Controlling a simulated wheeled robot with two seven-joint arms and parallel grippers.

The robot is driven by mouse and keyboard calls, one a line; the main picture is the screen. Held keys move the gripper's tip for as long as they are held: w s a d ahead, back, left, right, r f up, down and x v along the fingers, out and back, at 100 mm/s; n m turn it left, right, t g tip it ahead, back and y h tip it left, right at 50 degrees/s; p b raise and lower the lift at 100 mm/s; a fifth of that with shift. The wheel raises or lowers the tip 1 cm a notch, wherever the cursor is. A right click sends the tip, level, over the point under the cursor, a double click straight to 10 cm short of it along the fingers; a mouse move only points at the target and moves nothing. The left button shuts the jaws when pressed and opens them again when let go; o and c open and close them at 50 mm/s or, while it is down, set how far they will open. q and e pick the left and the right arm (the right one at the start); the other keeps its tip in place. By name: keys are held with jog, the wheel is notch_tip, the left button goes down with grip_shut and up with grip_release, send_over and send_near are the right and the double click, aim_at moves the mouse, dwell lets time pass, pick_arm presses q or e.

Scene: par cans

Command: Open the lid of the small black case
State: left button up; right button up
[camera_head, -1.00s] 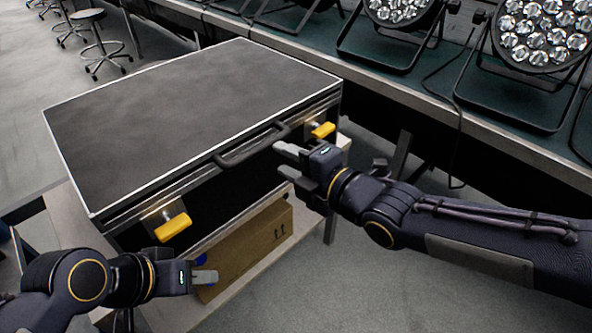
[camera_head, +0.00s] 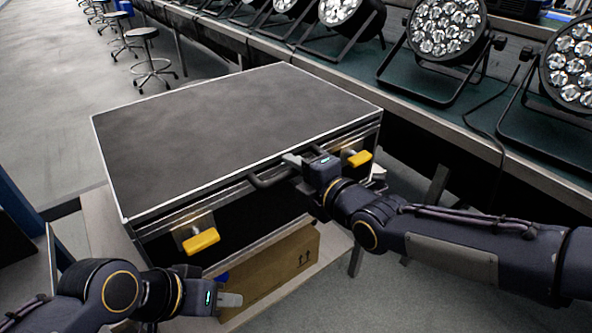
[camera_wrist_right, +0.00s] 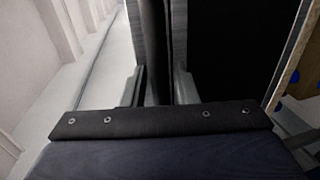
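The black case (camera_head: 235,125) lies flat with its lid shut; its pale-edged top shows in the head view. Two yellow latches, left (camera_head: 201,241) and right (camera_head: 359,158), jut from its front. A dark handle (camera_head: 268,181) sits between them. My right gripper (camera_head: 297,171) is at the front edge, just right of the handle. In the right wrist view its fingers (camera_wrist_right: 157,88) are spread, with a dark strip of the case between them; contact is unclear. My left gripper (camera_head: 232,298) is low in front of the left latch, apart from the case; its finger gap is unclear.
A cardboard box (camera_head: 275,278) sits below the case front on a pale stand (camera_head: 105,225). A long bench (camera_head: 440,115) with several par lights (camera_head: 445,27) runs behind and right. Stools (camera_head: 150,65) stand at the back left on open floor.

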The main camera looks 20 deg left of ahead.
grip_shut()
pick_arm(q)
jog(key=shift+r, duration=0.1)
pick_arm(e)
jog(key=shift+r, duration=0.1)
